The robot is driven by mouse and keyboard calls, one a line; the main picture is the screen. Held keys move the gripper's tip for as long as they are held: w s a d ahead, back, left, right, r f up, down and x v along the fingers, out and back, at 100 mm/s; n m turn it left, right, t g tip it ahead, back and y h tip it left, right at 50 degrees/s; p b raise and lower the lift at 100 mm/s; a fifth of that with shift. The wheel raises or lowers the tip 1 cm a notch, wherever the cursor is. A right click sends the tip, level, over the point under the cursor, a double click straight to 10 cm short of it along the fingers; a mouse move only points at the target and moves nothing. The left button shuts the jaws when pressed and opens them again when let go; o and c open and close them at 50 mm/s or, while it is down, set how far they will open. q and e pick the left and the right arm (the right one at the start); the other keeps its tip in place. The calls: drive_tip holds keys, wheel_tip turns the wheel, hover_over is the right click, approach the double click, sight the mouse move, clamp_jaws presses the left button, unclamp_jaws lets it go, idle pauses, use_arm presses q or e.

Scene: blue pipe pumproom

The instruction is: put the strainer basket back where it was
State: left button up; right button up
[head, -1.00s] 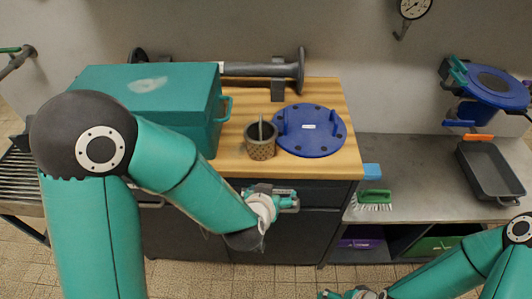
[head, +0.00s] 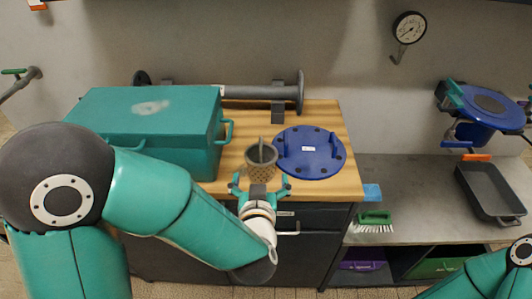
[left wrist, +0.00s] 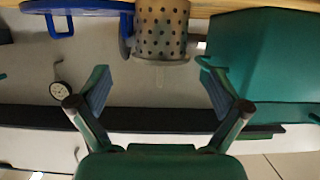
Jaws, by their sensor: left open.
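The strainer basket (head: 261,162), a perforated brownish-grey cup with an upright rod handle, stands on the wooden worktop (head: 335,185). My left gripper (head: 261,186) is open and empty just in front of it, fingers pointing at it. In the left wrist view the basket (left wrist: 162,32) shows upside down, beyond and between the open fingers (left wrist: 157,88), not touching them. A round blue lid (head: 309,152) with bolt holes and handles lies right of the basket. A blue vessel (head: 487,112) stands at the far right; its inside cannot be made out. My right gripper is out of view.
A teal box (head: 150,125) with handles stands close left of the basket. A grey flanged pipe (head: 250,93) lies behind. On the lower steel bench are a green brush (head: 375,220) and a dark tray (head: 490,192). The worktop's front edge lies under my left gripper.

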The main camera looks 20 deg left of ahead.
sight(261, 169)
use_arm(q)
drive_tip(key=x, duration=0.4)
drive_tip(key=shift+a+f, duration=0.1)
drive_tip(key=shift+f, duration=0.05)
drive_tip(key=shift+f+p+x, duration=0.1)
drive_tip(key=shift+p+x, duration=0.2)
drive_tip(key=shift+x, duration=1.1)
drive_tip(key=shift+f+p+x, duration=0.15)
drive_tip(key=shift+p+x, duration=0.1)
drive_tip(key=shift+x, duration=1.1)
drive_tip(key=shift+c, duration=0.3)
drive_tip(key=c, duration=1.2)
drive_tip(key=shift+r, duration=0.1)
